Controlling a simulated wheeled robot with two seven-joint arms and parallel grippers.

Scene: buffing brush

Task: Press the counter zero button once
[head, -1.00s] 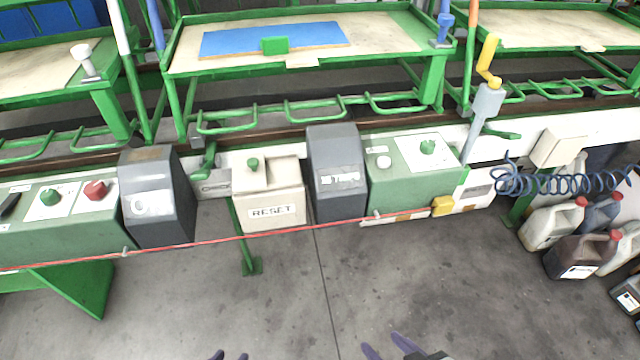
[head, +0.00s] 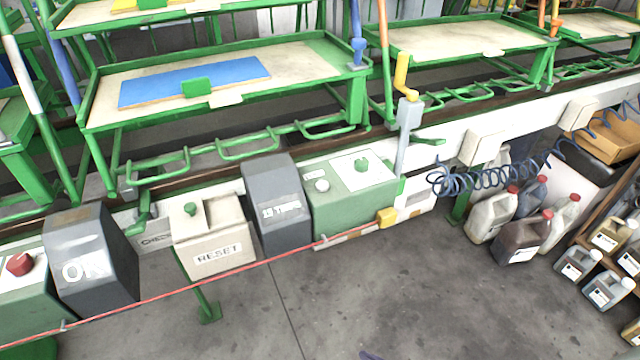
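A cream box labelled RESET (head: 222,256) with a green knob (head: 190,209) on top hangs on the rail left of centre. To its right, past a dark grey cover (head: 272,205), is a green control box (head: 335,213) with a white round button (head: 322,185) and a green knob (head: 361,165) on its top. I cannot read which control is marked counter zero. A dark purple fingertip, likely of my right gripper (head: 370,355), just shows at the bottom edge, well apart from the boxes; its opening is hidden. My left gripper is out of view.
A red cord (head: 270,259) runs along the front of the boxes. A grey post with a yellow handle (head: 402,75) stands right of the green box, near a coiled blue hose (head: 460,180). Several jugs (head: 492,215) stand at right. The floor in front is clear.

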